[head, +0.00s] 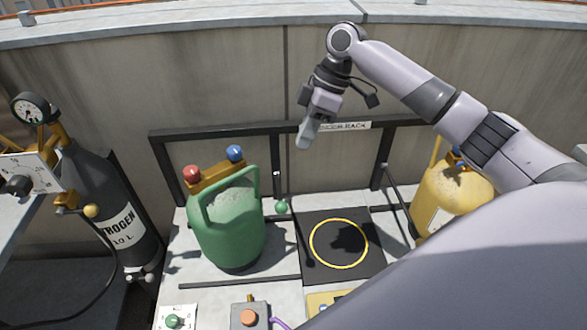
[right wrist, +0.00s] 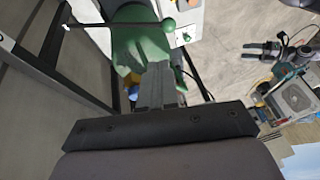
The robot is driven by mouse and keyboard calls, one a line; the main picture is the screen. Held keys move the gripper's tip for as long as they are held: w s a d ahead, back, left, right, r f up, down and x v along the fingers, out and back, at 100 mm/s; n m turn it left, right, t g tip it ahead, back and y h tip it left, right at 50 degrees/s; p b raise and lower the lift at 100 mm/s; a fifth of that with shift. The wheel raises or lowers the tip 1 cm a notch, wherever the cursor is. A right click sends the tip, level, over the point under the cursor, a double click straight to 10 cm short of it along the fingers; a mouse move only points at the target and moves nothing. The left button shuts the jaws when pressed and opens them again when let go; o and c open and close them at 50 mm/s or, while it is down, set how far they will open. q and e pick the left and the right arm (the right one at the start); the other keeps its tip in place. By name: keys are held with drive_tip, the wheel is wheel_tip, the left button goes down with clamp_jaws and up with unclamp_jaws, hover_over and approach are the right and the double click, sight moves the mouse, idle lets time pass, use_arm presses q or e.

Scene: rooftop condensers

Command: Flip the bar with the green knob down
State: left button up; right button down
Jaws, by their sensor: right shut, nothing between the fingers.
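The green knob (head: 281,207) shows between the green cylinder (head: 228,225) and the black square pad. Its thin dark bar (head: 277,186) runs from the rack side and is partly hard to make out. In the right wrist view, the bar (right wrist: 115,25) reaches from the left to the knob (right wrist: 168,24), across the green cylinder (right wrist: 130,48). My right gripper (head: 304,140) is shut and empty, pointing down in front of the rack's top rail, above and apart from the knob. It also shows in the right wrist view (right wrist: 158,70).
The black rack frame (head: 220,130) stands against the wall. A black pad with a yellow ring (head: 313,246) lies right of the green cylinder. A yellow cylinder (head: 455,195) stands at right, partly behind my arm. A dark nitrogen cylinder (head: 105,200) stands at left.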

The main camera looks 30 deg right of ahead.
approach(281, 207)
wheel_tip(281, 207, down, 5)
drive_tip(key=w+a, duration=0.1)
drive_tip(key=w, duration=0.1)
use_arm(q)
drive_tip(key=shift+r+p, duration=0.5)
drive_tip(key=shift+r, duration=0.05)
use_arm(e)
drive_tip(key=shift+s+a+f, duration=0.2)
drive_tip(key=shift+a+f, duration=0.15)
drive_tip(key=shift+f, duration=0.3)
use_arm(q)
drive_tip(key=shift+f, duration=0.1)
